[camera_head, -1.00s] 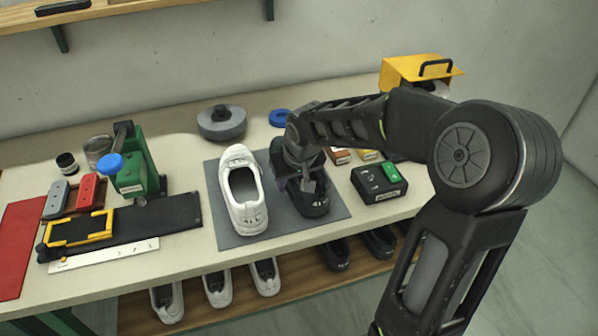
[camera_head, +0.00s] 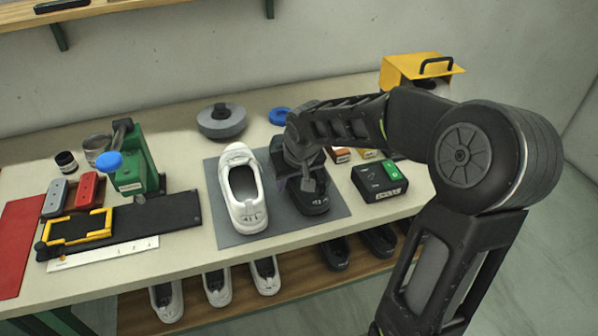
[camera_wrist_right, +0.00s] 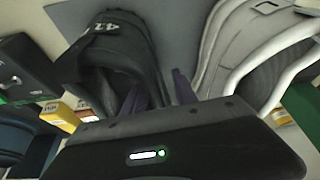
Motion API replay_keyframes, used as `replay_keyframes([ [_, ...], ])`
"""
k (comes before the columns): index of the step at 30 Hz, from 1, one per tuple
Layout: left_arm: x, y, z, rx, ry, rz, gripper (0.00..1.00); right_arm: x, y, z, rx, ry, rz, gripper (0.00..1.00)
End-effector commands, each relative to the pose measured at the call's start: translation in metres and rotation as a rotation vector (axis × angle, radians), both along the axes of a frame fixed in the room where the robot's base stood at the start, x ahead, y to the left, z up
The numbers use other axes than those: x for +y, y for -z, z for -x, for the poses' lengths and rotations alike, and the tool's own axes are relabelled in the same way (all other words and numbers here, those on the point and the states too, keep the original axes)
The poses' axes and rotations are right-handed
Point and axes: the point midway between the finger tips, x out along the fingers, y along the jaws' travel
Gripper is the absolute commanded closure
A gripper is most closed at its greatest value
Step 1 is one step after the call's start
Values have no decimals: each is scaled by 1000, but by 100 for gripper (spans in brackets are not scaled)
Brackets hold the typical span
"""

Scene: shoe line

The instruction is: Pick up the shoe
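A black shoe (camera_head: 313,203) lies on the grey mat (camera_head: 335,200), its heel end with pale digits toward me. A white shoe (camera_head: 243,187) lies beside it on the left, also on the mat. My right gripper (camera_wrist_right: 158,92) is over the black shoe and hides much of it in the head view. In the wrist view, the fingers are apart, one over the black shoe's opening and one outside its side wall (camera_wrist_right: 150,55). The white shoe (camera_wrist_right: 235,45) is close to the outer finger. My left gripper is not in view.
A black box with a green button (camera_head: 380,181) stands right of the mat. A green press (camera_head: 138,165) and a yellow frame (camera_head: 80,230) are at the left. A grey disc (camera_head: 221,122) and a blue ring (camera_head: 280,116) lie behind. More shoes sit on the lower shelf (camera_head: 300,281).

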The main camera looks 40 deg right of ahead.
Motion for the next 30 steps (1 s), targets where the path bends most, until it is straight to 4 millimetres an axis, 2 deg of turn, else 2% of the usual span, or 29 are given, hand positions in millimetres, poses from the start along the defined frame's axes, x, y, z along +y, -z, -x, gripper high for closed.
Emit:
replay_keyframes([
  [12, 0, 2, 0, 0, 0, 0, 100, 0, 1, 0, 0, 0, 0, 66],
  [24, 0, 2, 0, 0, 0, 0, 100, 0, 1, 0, 0, 0, 0, 98],
  [30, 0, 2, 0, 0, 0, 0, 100, 0, 1, 0, 0, 0, 0, 100],
])
